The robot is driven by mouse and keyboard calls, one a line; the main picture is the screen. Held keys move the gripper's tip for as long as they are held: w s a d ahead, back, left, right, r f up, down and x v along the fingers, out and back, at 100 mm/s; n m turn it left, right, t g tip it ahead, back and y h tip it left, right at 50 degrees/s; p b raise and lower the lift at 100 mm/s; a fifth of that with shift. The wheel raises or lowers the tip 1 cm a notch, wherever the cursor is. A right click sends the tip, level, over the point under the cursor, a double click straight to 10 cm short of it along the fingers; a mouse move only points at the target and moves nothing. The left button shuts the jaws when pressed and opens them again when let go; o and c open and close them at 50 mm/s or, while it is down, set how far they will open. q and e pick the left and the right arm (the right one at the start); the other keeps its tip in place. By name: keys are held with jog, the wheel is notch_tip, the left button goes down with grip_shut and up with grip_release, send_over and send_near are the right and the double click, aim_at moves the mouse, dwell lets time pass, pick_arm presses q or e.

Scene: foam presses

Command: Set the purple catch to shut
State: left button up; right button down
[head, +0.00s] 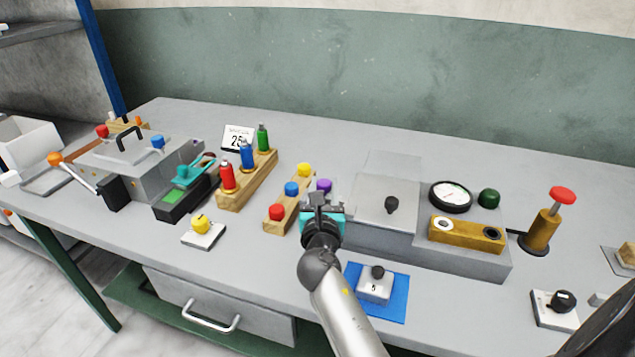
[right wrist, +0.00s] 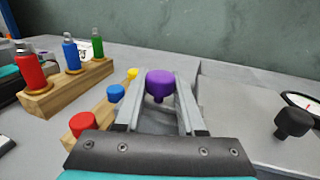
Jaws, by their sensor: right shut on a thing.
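The purple catch (head: 324,185) has a round purple knob and shows just beyond my right gripper (head: 322,197), at the left end of the grey press (head: 375,238). In the right wrist view the purple knob (right wrist: 160,84) sits between the two grey fingers of the right gripper (right wrist: 160,92), which is shut on it. The gripper hides the catch's base and most of its mount, so its setting cannot be read. My left gripper is not in view.
Close on the left is a wooden strip (head: 285,222) with red, blue and yellow knobs. A wooden block (head: 262,178) holds red, blue and green bottles. The press lid has a black knob (head: 391,204). A white dial box (head: 375,288) stands on a blue mat in front.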

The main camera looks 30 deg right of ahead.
jog(key=shift+s+d+p, duration=0.35)
jog(key=shift+s+d, duration=0.4)
jog(key=shift+s, duration=0.1)
jog(key=c, duration=0.5)
grip_release()
jog(key=shift+s+d, duration=0.1)
jog(key=shift+s+a, duration=0.3)
jog(key=shift+a, duration=0.1)
jog(key=v, duration=1.4)
jog(key=shift+s+a, duration=0.1)
jog(key=shift+a, duration=0.05)
